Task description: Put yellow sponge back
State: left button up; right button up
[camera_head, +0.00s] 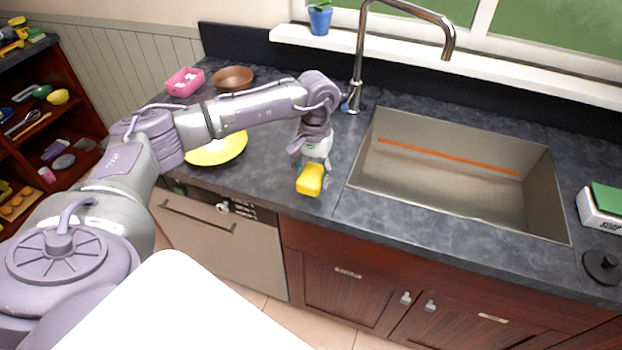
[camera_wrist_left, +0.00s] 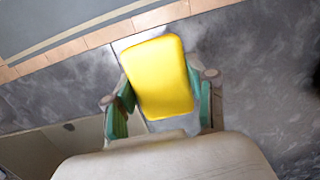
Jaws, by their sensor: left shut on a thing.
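The yellow sponge (camera_head: 311,179) is at my left gripper (camera_head: 312,163), near the front edge of the counter, left of the sink. In the left wrist view the sponge (camera_wrist_left: 158,77) sits between the two green-padded fingers of the gripper (camera_wrist_left: 160,105), which is shut on it. The sponge appears to be held over the counter; how high it is above the surface I cannot tell. My right gripper is not in view.
The steel sink (camera_head: 450,180) lies right, with a tall faucet (camera_head: 358,60) behind it. A green-topped box (camera_head: 600,208) stands at the far right. A yellow plate (camera_head: 218,150), brown bowl (camera_head: 233,78) and pink container (camera_head: 185,82) are on the counter at left.

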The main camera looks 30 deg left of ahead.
aim_at(310, 183)
pick_arm(q)
jog(key=shift+w+a+f, duration=0.4)
jog(key=shift+a+f, duration=0.05)
notch_tip(310, 183, down, 3)
jog(key=shift+f+p, duration=0.1)
jog(key=shift+p, duration=0.95)
jog(key=shift+f, duration=0.45)
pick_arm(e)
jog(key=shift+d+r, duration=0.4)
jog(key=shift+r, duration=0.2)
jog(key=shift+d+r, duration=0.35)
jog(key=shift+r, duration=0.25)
pick_arm(q)
jog(key=shift+f, duration=0.1)
jog(key=o, duration=1)
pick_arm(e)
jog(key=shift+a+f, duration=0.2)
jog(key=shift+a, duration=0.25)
